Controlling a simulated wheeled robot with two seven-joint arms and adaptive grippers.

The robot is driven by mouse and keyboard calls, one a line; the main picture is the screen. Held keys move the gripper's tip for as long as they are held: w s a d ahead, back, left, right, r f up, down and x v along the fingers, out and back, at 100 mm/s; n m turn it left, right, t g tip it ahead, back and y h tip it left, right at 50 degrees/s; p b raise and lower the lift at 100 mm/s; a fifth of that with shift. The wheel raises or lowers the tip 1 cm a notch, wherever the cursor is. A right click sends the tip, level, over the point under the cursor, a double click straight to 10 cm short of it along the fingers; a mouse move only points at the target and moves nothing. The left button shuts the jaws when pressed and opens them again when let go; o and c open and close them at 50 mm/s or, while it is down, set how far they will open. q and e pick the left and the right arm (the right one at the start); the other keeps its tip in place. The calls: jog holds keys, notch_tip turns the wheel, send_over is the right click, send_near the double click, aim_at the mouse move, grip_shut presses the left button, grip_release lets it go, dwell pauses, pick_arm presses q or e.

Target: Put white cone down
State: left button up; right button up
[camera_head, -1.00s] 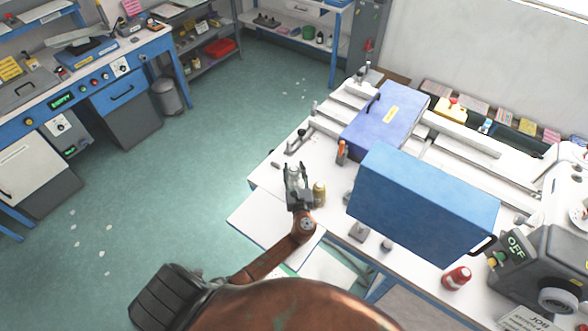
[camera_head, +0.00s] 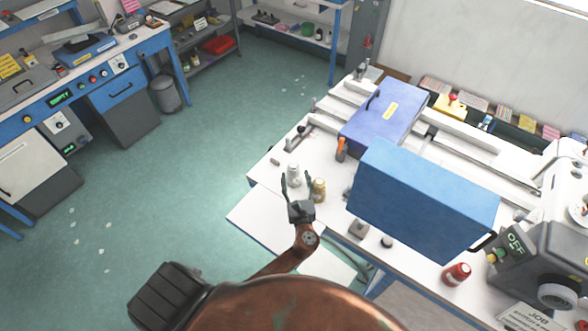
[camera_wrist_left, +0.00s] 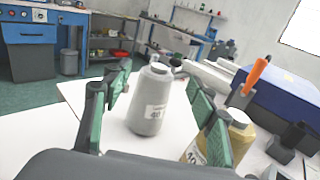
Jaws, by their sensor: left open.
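The white cone (camera_head: 293,175) stands upright on the white table near its left edge. In the left wrist view the white cone (camera_wrist_left: 150,100) shows as a grey-white spool with a paper label, standing between the fingers and a little ahead of them. My left gripper (camera_head: 298,189) is open, with its green-padded fingers (camera_wrist_left: 158,97) spread to either side of the cone and apart from it on the left. A yellow cone (camera_head: 319,190) stands just right of the gripper; the right finger partly hides it in the wrist view. My right gripper is not in view.
A large blue box (camera_head: 425,200) and a blue-purple case (camera_head: 385,120) stand to the right on the table. An orange-handled tool (camera_head: 341,150) stands behind the yellow cone. A red cone (camera_head: 456,275) stands at the front right. Bare table lies left of the white cone.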

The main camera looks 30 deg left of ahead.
pick_arm(q)
jog(key=v, duration=0.5)
jog(key=shift+s+d, duration=0.15)
jog(key=shift+s, duration=0.15)
